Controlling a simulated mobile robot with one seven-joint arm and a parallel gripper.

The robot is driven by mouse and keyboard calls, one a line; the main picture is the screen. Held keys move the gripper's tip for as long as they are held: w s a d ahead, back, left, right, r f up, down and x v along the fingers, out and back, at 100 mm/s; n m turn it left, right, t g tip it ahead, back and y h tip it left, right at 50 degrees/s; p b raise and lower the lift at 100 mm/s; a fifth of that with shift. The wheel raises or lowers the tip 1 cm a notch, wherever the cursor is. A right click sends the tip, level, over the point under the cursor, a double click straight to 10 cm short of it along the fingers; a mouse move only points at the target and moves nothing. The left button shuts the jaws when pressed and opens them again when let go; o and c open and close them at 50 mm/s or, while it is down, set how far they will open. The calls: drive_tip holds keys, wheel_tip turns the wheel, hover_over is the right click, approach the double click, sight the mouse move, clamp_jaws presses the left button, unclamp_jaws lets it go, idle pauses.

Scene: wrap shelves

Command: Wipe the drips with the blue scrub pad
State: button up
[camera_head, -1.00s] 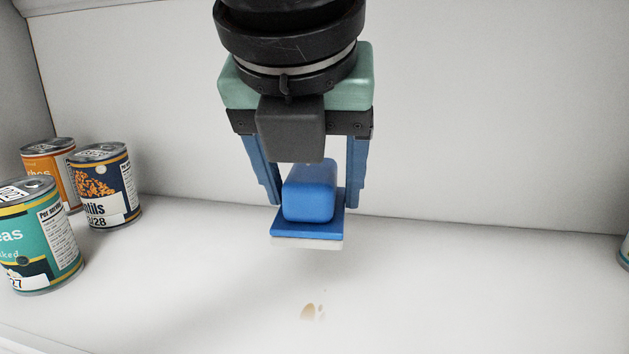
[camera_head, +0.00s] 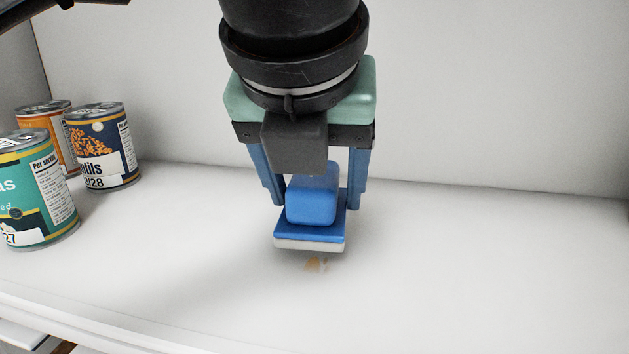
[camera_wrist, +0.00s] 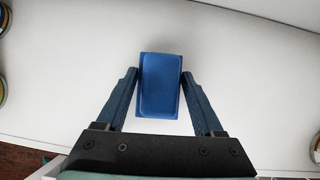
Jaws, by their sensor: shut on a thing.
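The blue scrub pad (camera_head: 311,208) has a blue grip block on a flat blue base with a pale underside. My gripper (camera_head: 317,200) is shut on its block and holds it level over the shelf. In the wrist view the pad (camera_wrist: 160,85) sits between the two fingers of my gripper (camera_wrist: 160,76). The brown drips (camera_head: 317,264) lie on the white shelf just below and in front of the pad's near edge. The pad may cover part of them. The pad looks slightly above the shelf; contact is unclear. The wrist view shows no drips.
Several cans stand at the left of the shelf (camera_head: 450,270): a teal can (camera_head: 38,190), a dark blue can (camera_head: 103,145) and an orange can (camera_head: 47,125). A back wall (camera_head: 480,100) stands behind.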

drive_tip(key=shift+f+b, duration=0.95)
drive_tip(key=shift+b, duration=0.15)
drive_tip(key=shift+s+a, duration=0.1)
